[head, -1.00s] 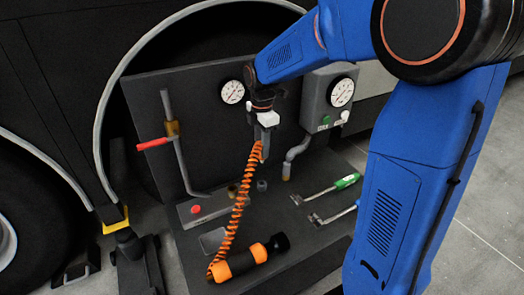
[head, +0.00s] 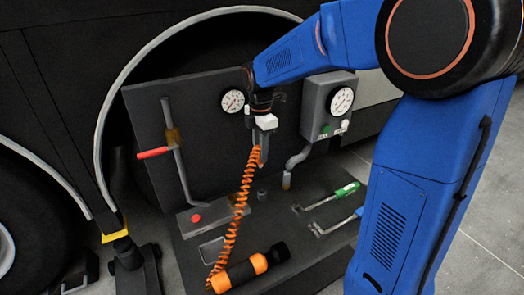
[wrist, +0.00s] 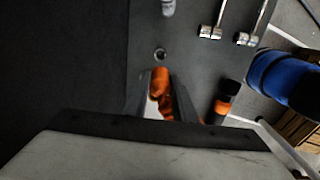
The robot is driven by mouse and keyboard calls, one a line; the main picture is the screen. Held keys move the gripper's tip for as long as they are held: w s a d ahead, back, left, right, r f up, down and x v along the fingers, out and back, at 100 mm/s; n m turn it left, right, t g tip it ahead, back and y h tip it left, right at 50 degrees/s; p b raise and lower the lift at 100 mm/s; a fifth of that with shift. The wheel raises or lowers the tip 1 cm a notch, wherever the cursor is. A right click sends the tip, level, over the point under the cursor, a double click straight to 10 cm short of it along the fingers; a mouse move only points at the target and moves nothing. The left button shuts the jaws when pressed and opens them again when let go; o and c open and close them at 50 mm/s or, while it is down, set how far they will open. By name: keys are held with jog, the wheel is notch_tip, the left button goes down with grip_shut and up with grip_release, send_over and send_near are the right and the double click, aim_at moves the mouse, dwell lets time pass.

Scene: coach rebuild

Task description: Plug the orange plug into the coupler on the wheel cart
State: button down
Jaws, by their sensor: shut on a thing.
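My gripper (head: 262,160) points down in front of the dark upright panel, its fingers closed on the orange plug (wrist: 160,90) in the wrist view. The fingers hide much of the plug. An orange coiled cord (head: 234,220) hangs from the gripper to an orange and black cylinder (head: 245,270) lying on the cart base (head: 300,262). A small round socket, which looks like the coupler (head: 262,195), stands on the base below my fingers. In the wrist view this coupler (wrist: 160,53) shows as a ring just beyond the fingertips, apart from the plug.
A red-handled lever on a pipe (head: 152,153) stands left. A grey box with a gauge (head: 341,101) and bent pipe (head: 297,158) stands right. A green-handled tool (head: 346,189) and a blue-handled one lie at right. A big wheel (head: 25,215) is far left.

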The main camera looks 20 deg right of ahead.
jog(key=s+a+f, duration=0.2)
jog(key=a+f, duration=0.6)
jog(key=a, duration=0.3)
jog(key=shift+f, duration=0.15)
dwell(0.5)
jog(key=shift+s+a+f, duration=0.1)
jog(key=shift+f, duration=1.5)
dwell(0.6)
jog(key=c, duration=1.4)
grip_release()
